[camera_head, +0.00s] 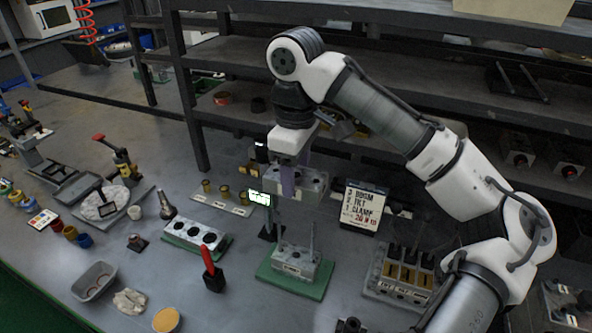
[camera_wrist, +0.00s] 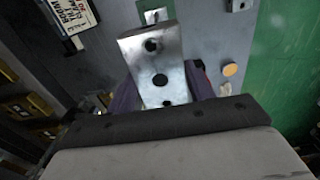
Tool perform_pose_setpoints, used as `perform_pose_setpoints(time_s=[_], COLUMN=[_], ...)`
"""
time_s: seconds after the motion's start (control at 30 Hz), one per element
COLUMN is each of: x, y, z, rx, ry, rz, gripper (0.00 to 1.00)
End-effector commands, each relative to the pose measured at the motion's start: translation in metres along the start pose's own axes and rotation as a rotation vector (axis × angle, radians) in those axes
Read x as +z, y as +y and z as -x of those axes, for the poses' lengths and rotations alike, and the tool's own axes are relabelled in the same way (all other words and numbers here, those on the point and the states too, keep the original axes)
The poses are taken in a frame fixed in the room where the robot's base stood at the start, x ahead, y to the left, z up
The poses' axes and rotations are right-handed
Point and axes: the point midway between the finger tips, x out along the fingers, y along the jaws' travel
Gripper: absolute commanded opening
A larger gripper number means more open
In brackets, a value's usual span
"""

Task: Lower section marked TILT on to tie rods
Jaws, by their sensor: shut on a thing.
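My gripper (camera_head: 290,178) points down and is shut on a grey metal valve section (camera_head: 303,186), which hangs in the air. In the wrist view the held section (camera_wrist: 160,75) shows a flat face with several dark holes between purple fingers. I cannot read a TILT mark on it. Below it, a metal block (camera_head: 296,262) sits on a green base plate (camera_head: 292,280), with thin upright tie rods (camera_head: 312,238) rising from it. The held section is above this block and apart from it. How the holes line up with the rods I cannot tell.
An order sign (camera_head: 361,206) listing BOOM, TILT and CLAMP stands behind right. A rack of parts (camera_head: 400,272) is to the right. A second block (camera_head: 195,236) on green and a red-handled tool (camera_head: 211,270) are to the left. Shelves (camera_head: 380,90) are behind.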

Motion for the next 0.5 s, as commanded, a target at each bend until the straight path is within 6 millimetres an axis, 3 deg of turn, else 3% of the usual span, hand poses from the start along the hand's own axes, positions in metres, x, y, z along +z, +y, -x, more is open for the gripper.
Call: perform_pose_setpoints(time_s=[0.43,0.5], x=[0.0,0.0], y=[0.0,0.0], z=[0.004,-0.009], rx=[-0.001,-0.001], ry=[0.001,0.001], rz=[-0.001,-0.002], gripper=[0.15,0.15])
